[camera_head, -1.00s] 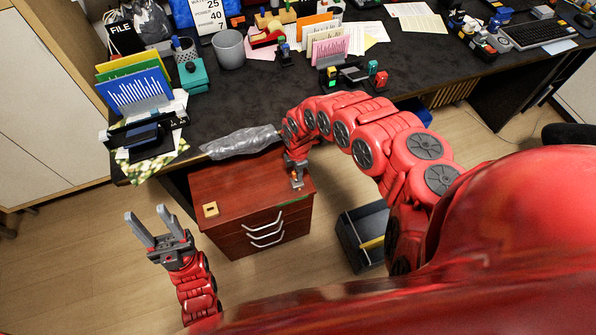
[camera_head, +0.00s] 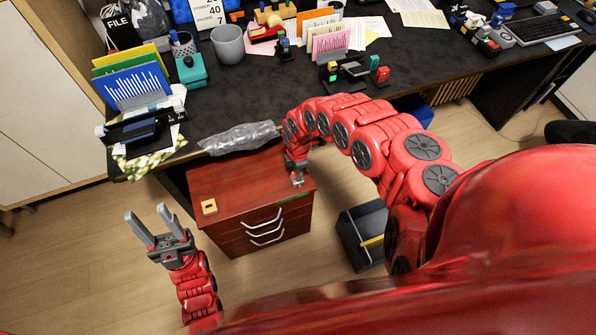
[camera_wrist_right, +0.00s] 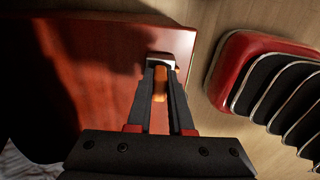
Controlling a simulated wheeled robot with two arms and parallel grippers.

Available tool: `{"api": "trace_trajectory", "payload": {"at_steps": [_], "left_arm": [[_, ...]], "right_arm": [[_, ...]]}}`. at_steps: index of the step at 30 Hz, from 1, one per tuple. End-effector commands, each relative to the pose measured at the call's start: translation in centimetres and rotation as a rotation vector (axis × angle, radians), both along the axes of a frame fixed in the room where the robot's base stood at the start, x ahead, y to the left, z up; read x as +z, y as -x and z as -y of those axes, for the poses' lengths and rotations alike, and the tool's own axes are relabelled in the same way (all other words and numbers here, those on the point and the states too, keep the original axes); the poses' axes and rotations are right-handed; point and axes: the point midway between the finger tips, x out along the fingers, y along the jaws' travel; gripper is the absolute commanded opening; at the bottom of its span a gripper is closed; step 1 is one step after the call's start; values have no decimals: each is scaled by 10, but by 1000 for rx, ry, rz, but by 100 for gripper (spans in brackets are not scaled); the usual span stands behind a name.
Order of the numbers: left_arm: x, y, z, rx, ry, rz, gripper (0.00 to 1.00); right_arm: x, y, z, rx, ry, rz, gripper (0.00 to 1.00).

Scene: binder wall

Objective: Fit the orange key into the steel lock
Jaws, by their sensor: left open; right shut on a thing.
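The orange key (camera_wrist_right: 160,84) shows in the right wrist view, between the fingers of my right gripper (camera_wrist_right: 160,72). My right gripper is shut on it. A small steel piece, apparently the steel lock (camera_wrist_right: 162,58), lies at the far end of the key, near the edge of the red wooden cabinet top (camera_wrist_right: 110,50). I cannot tell whether the key is inside it or only against it. In the head view my right gripper (camera_head: 297,180) is low over the right side of the cabinet top. My left gripper (camera_head: 155,228) is open and empty, left of the cabinet.
A small tan block with a dark hole (camera_head: 209,206) sits on the cabinet's left side. A crumpled clear plastic bag (camera_head: 240,138) lies at the desk edge behind. An open dark bin (camera_head: 362,232) stands right of the cabinet. The cabinet top's middle is clear.

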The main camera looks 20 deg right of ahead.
Motion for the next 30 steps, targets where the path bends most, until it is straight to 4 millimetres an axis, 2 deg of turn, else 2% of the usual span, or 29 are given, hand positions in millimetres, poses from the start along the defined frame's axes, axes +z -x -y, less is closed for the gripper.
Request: {"api": "trace_trajectory", "payload": {"at_steps": [4, 5, 10, 22, 26, 30], "left_arm": [[-4, 0, 0, 0, 0, 0, 50], [-3, 0, 0, 0, 0, 0, 50], [-3, 0, 0, 0, 0, 0, 50], [-2, 0, 0, 0, 0, 0, 50], [0, 0, 0, 0, 0, 0, 50], [6, 0, 0, 0, 0, 0, 50]], "right_arm": [[-5, 0, 0, 0, 0, 0, 0], [-4, 0, 0, 0, 0, 0, 23], [-3, 0, 0, 0, 0, 0, 53], [3, -1, 1, 1, 1, 2, 54], [19, -2, 1, 2, 1, 3, 54], [50, -2, 2, 2, 4, 3, 54]]}}
